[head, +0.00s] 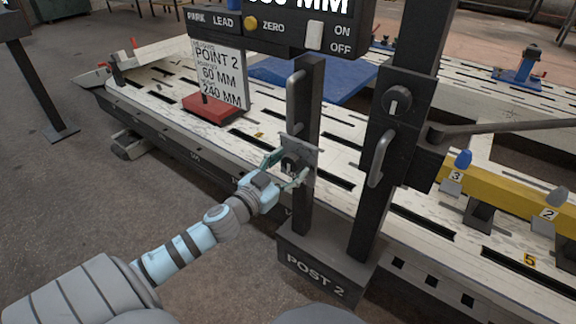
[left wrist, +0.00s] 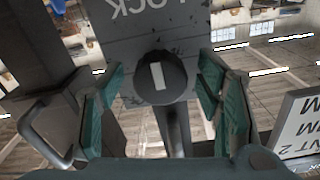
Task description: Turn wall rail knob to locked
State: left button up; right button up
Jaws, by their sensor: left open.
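A round dark knob (head: 290,165) with a white pointer bar sits on a grey plate (head: 309,153) on the left upright of the POST 2 stand (head: 318,262). In the left wrist view the knob (left wrist: 160,78) is centred, its bar nearly vertical in the picture. The plate (left wrist: 155,35) carries upside-down lettering ending in "OCK", partly cut off. My left gripper (head: 286,170) is open, its green fingers on either side of the knob with a visible gap on each side in the left wrist view (left wrist: 160,84). My right gripper is out of view.
A second knob (head: 397,99) and a handle (head: 379,159) are on the right upright. A display box (head: 283,30) hangs above the left handle (head: 295,93). A POINT 2 sign (head: 219,77) stands behind on the slotted bench (head: 150,100). A yellow rail (head: 500,197) lies right.

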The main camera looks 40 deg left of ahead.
pick_arm(q)
jog(key=shift+c, duration=0.4)
jog(key=c, duration=1.1)
